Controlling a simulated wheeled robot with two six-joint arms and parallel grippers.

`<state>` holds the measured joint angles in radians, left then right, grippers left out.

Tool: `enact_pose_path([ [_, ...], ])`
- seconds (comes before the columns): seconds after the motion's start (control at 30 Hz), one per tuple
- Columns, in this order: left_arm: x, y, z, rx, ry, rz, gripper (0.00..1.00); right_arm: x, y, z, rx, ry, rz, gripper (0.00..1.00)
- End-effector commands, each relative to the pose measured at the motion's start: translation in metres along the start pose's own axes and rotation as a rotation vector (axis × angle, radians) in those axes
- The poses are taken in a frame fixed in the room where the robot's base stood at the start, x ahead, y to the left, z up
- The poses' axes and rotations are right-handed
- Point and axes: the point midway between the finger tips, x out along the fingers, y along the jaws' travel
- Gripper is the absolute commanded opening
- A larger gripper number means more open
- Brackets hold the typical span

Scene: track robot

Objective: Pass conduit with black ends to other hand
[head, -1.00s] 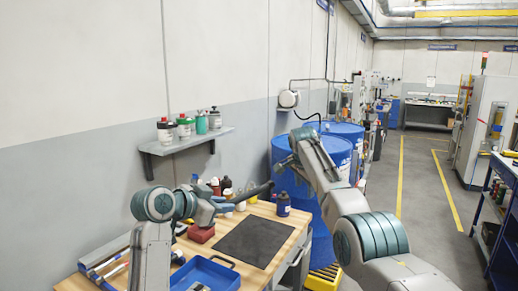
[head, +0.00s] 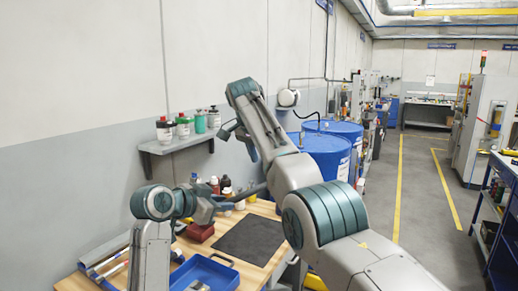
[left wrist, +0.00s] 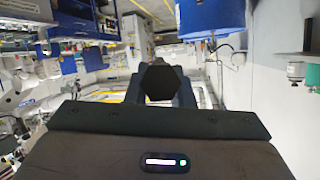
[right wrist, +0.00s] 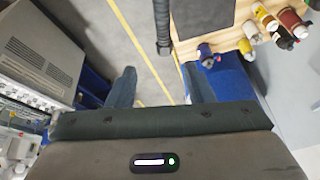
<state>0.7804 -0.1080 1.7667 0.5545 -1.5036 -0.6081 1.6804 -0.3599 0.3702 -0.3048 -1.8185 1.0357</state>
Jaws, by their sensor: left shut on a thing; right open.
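The conduit (head: 250,191) is a dark bar held above the workbench, pointing right from my left gripper (head: 212,207). My left gripper is shut on it. In the left wrist view its black, six-sided end (left wrist: 160,82) faces the camera between the fingers. In the right wrist view the conduit's ribbed dark length and black end (right wrist: 163,27) come down from the top edge. My right gripper (right wrist: 160,86) is open and empty, with the conduit's end beyond and between its fingertips, apart from them. In the head view the right gripper (head: 227,130) is raised near the wall shelf.
The wooden workbench (head: 217,253) carries a dark mat (head: 248,240), a blue tray (head: 207,272), a red block (head: 200,233) and several bottles. A wall shelf (head: 182,143) with bottles is behind. Blue drums (head: 322,152) stand beyond my right arm.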

Motion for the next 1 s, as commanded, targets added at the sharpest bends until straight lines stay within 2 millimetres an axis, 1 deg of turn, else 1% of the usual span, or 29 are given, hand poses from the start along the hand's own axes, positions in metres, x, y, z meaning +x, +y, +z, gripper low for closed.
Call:
enact_pose_path([
  [0.03, 0.000, 0.000, 0.000, 0.000, 0.001, 0.000, 0.00, 0.012, 0.000, 0.000, 0.000, -0.002, 0.002, 0.47],
  [0.2, 0.000, 0.000, 0.000, 0.000, 0.000, 0.000, 0.00, 0.045, 0.001, 0.000, 0.001, -0.001, 0.001, 0.47],
  [0.3, 0.000, 0.000, 0.000, 0.000, 0.001, 0.000, 0.00, 0.061, 0.001, 0.000, 0.001, -0.001, 0.001, 0.47],
  [0.4, 0.000, 0.000, 0.000, 0.000, 0.001, 0.000, 0.00, 0.072, 0.001, 0.000, 0.001, -0.001, 0.001, 0.47],
  [0.6, 0.000, 0.000, 0.000, 0.000, 0.001, 0.000, 0.00, 0.084, 0.000, 0.000, 0.001, 0.000, 0.000, 0.47],
  [0.87, 0.000, 0.000, 0.000, 0.000, 0.000, 0.000, 0.00, 0.085, 0.000, 0.000, 0.001, 0.000, 0.000, 0.47],
  [0.97, 0.000, 0.000, 0.000, 0.000, 0.000, 0.000, 0.00, 0.085, 0.000, -0.001, 0.001, 0.000, 0.000, 0.30],
  [1.0, 0.000, 0.000, 0.000, 0.000, 0.000, 0.000, 0.00, 0.085, 0.000, -0.001, 0.002, 0.000, 0.000, 0.22],
])
